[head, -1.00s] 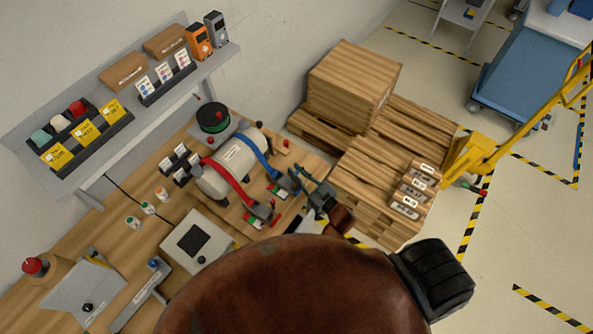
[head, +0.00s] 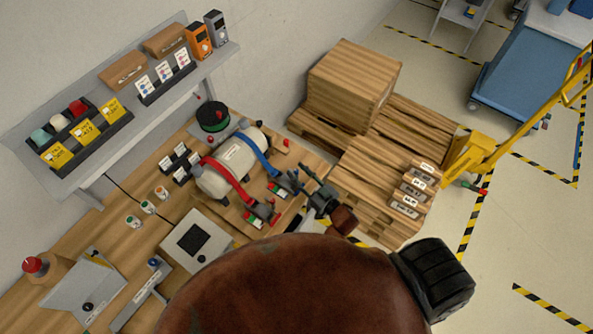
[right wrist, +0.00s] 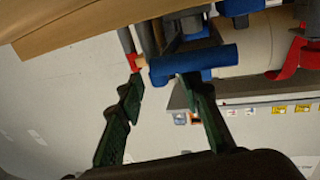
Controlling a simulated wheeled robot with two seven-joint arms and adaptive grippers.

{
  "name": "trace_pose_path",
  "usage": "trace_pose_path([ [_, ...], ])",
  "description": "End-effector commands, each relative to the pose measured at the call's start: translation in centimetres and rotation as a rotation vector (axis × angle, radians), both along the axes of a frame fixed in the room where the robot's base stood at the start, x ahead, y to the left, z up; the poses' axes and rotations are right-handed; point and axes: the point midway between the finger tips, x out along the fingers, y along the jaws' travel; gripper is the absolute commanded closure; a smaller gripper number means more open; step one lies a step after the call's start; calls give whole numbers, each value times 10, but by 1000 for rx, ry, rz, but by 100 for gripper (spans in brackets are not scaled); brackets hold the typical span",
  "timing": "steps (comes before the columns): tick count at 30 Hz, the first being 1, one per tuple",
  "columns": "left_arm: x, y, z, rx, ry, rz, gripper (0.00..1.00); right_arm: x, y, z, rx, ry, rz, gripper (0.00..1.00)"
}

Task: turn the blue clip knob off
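The blue strap (head: 259,158) crosses the pale cylinder (head: 222,170) and ends at the blue clip (head: 284,184) at the board's right side. In the right wrist view, the blue clip knob (right wrist: 208,62) lies sideways just beyond my fingertips, with a tan end at its left. My right gripper (head: 306,184) is beside the blue clip. In the right wrist view, my right gripper (right wrist: 162,80) has its fingers apart with nothing between them. The right fingertip overlaps the knob's lower edge; I cannot tell whether they touch. My left gripper is not in view.
A red strap (head: 228,183) with a red clip (head: 262,212) sits close to the blue one. A black spool (head: 212,117) stands behind. Wooden pallets (head: 375,185) and a box (head: 353,85) are at the right. A shelf (head: 60,180) runs along the wall.

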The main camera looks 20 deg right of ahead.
Motion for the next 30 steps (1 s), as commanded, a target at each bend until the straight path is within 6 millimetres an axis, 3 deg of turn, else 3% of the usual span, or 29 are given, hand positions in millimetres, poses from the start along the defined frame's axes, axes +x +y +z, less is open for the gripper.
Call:
trace_pose_path([
  [9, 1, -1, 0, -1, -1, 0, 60, -63, -18, -1, -1, 2, 0, 67],
  [15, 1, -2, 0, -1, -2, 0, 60, -93, -27, 0, -1, 1, 0, 67],
  [21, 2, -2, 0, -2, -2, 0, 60, -104, -30, 0, 0, 0, 0, 67],
  [30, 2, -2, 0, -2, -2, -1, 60, -104, -30, 0, 0, 0, 0, 67],
])
